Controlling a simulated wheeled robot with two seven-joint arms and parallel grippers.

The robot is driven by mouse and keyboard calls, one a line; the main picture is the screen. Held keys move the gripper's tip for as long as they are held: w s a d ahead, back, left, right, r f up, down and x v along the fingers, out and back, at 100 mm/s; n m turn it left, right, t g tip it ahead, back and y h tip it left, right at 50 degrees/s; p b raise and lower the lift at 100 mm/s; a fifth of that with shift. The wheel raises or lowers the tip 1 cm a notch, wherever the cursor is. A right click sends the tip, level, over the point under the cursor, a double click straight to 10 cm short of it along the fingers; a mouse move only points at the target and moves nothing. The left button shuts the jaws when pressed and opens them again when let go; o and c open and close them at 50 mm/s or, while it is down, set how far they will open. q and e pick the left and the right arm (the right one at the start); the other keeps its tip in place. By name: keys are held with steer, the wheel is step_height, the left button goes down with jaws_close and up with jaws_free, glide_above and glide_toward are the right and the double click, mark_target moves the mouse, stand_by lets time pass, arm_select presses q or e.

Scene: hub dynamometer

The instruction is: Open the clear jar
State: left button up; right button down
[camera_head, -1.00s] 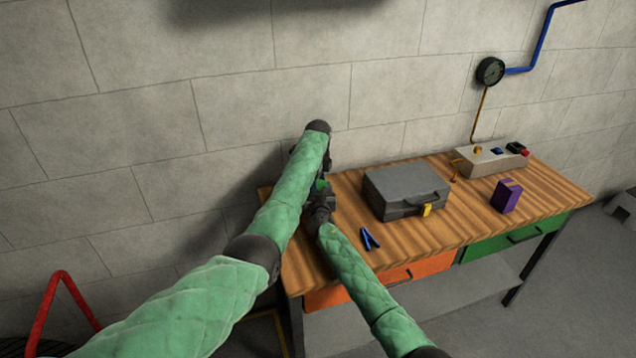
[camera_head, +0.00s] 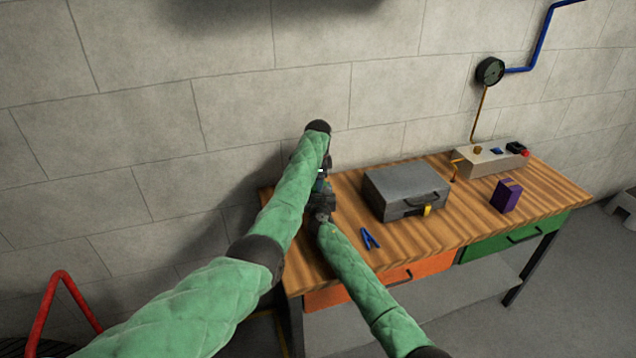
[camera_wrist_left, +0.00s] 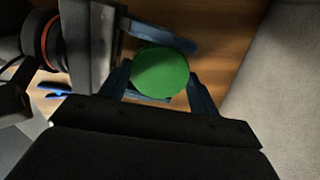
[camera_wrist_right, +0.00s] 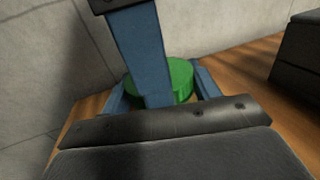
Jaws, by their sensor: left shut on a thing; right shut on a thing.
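A round green lid (camera_wrist_left: 160,72) shows from above in the left wrist view, between the blue fingers of my left gripper (camera_wrist_left: 160,85), which is shut on it. The lid also shows in the right wrist view (camera_wrist_right: 181,80), partly behind a blue finger of the left gripper. My right gripper (camera_wrist_right: 160,92) is shut on the jar from the other side; its blue fingers show in that view to both sides of the lid. The clear body of the jar is hidden. In the head view both grippers (camera_head: 322,182) meet over the bench's left end and hide the jar.
The wooden bench (camera_head: 437,238) carries a grey case (camera_head: 402,187), blue pliers (camera_head: 369,238), a purple box (camera_head: 506,196) and a control box (camera_head: 488,160). The block wall (camera_head: 270,100) is close behind the grippers. The bench front is mostly clear.

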arm_select(q)
steer(key=shift+r, duration=0.1)
stand_by(0.4)
steer(key=o, duration=1.1)
